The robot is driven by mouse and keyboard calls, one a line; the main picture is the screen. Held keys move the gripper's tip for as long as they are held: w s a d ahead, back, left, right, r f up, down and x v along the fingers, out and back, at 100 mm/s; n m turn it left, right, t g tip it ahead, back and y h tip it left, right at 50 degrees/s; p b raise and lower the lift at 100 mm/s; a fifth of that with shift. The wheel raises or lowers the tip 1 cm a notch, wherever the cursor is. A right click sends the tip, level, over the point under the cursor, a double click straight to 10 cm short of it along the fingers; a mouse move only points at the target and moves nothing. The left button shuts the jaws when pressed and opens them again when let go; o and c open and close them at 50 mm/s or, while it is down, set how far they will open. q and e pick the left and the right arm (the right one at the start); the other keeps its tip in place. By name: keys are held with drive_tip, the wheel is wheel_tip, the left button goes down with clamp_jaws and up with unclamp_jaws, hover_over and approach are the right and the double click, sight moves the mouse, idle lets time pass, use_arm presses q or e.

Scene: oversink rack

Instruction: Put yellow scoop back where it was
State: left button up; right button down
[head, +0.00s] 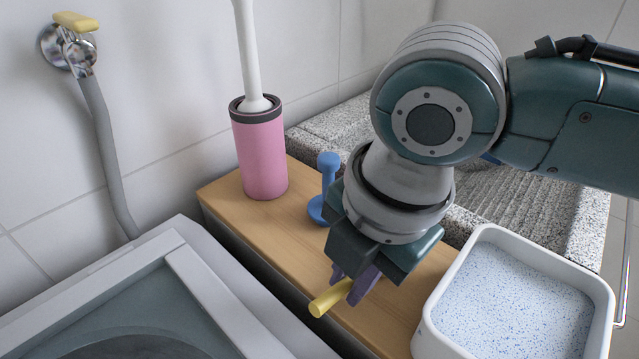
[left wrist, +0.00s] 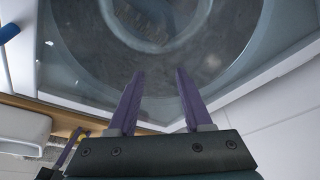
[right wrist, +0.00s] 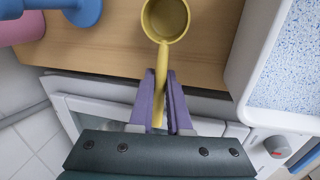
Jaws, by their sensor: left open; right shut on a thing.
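The yellow scoop (head: 331,298) is held by its handle in my right gripper (head: 354,286). In the head view only the handle end shows; my gripper hides the rest. In the right wrist view, the scoop's round bowl (right wrist: 165,18) points away from my right gripper (right wrist: 161,76), over the wooden board. The right fingers are shut on the handle. I cannot tell whether the bowl touches the board. My left gripper (left wrist: 159,75) is open and empty above the washer's glass lid. A white tub (head: 590,318) of blue-speckled powder stands right of the scoop.
The wooden board (head: 225,195) carries a pink brush holder (head: 262,160) with a white-handled brush and a blue round-based object (head: 328,180). The washer (head: 215,290) lies at front left. A speckled stone sink (head: 340,125) is behind. A tap (head: 70,48) is on the wall.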

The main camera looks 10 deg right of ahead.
use_arm(q)
drive_tip(key=shift+a, duration=0.1)
use_arm(e)
drive_tip(key=c, duration=0.9)
unclamp_jaws()
drive_tip(key=shift+o, duration=0.2)
use_arm(q)
wheel_tip(320, 180, up, 3)
drive_tip(key=p, duration=0.3)
use_arm(e)
wheel_tip(320, 180, up, 12)
drive_tip(key=s+d, duration=0.1)
drive_tip(key=s, duration=0.1)
drive_tip(key=shift+d, duration=0.2)
